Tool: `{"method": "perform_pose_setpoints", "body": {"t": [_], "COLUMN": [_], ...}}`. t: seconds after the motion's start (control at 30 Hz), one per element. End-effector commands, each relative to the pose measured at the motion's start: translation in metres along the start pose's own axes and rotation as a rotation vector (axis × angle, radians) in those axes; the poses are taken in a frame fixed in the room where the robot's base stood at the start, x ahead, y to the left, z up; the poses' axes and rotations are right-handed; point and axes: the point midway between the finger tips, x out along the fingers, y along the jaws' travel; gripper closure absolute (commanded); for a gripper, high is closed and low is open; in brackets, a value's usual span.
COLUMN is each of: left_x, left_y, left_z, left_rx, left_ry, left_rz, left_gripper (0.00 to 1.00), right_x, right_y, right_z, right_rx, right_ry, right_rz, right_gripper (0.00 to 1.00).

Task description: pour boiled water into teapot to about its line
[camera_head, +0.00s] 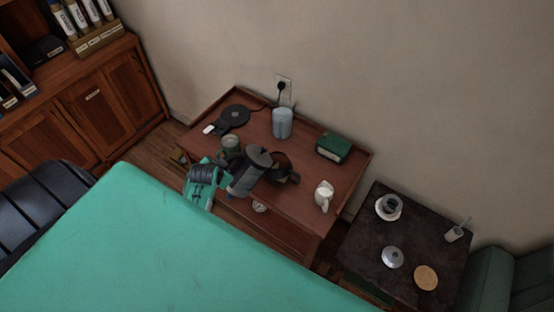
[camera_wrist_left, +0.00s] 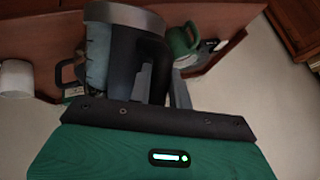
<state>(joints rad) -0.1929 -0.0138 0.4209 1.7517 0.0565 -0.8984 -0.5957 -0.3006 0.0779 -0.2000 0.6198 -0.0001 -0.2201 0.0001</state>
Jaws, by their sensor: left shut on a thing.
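My left gripper (camera_head: 226,181), on a teal wrist, is shut on the kettle (camera_head: 244,181). The kettle is grey and dark with a round top, held over the front of the brown side table. In the left wrist view the kettle (camera_wrist_left: 97,58) fills the top middle, with a grey rim and a dark handle between the fingers (camera_wrist_left: 145,85). A dark rounded vessel (camera_head: 285,170), possibly the teapot, stands just right of the kettle and is partly hidden by it. Its fill line and any water stream cannot be made out. My right gripper is not in view.
A dark table (camera_head: 365,235) stands right. A large teal surface (camera_head: 150,250) fills the front.

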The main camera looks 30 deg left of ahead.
Motion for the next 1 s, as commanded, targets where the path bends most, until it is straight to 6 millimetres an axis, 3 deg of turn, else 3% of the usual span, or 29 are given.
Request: {"method": "perform_pose_setpoints", "body": {"t": [1.0], "left_x": [-0.0046], "left_y": [-0.0015], "left_z": [-0.0136], "left_rx": [0.046], "left_ry": [-0.067], "left_rz": [-0.024], "left_gripper": [1.00], "right_x": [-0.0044], "right_y": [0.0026], "right_z": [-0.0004], "right_rx": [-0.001], "right_ry": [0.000], "right_rz": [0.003], "right_gripper": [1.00]}}
